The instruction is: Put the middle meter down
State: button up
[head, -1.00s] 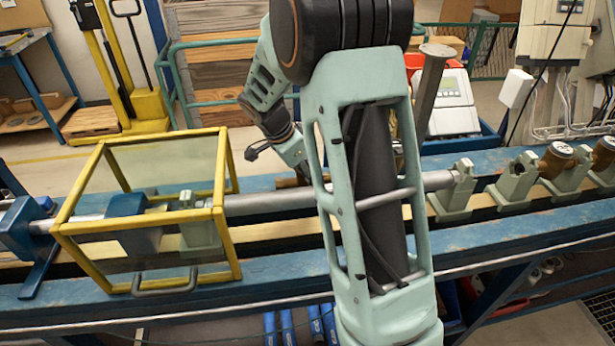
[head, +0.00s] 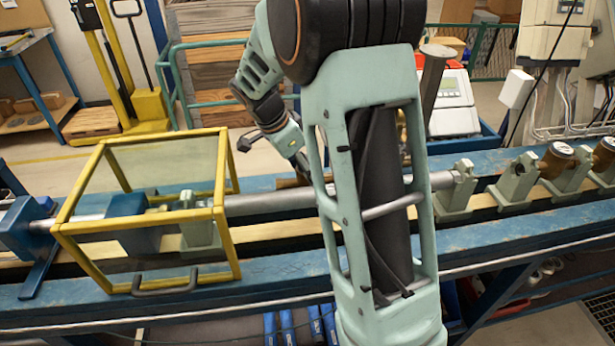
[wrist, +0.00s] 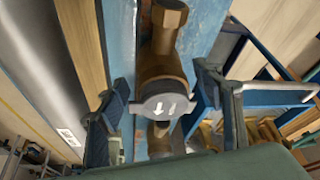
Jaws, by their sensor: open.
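The brass meter (wrist: 162,70) with a grey round cap bearing white arrows lies in the middle of the wrist view, over a blue beam. My gripper (wrist: 160,103) is open, with one dark finger on each side of the cap. Gaps show between fingers and cap. In the head view my arm hides most of the meter; a small brass piece (head: 289,183) shows at its left edge on the bench. My fingertips are hidden there. I cannot tell exactly what the meter rests on.
A yellow-framed clear guard (head: 228,240) covers the bench's left part. A grey pipe (head: 270,203) runs along the bench (head: 490,240). Pale green holders (head: 454,195) stand to the right, with brass meters (head: 557,160) beyond. Another brass piece (wrist: 159,137) lies below the cap.

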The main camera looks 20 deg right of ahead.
jog(key=v, duration=0.8)
jog(key=shift+a+r, duration=0.15)
jog(key=shift+r, duration=0.2)
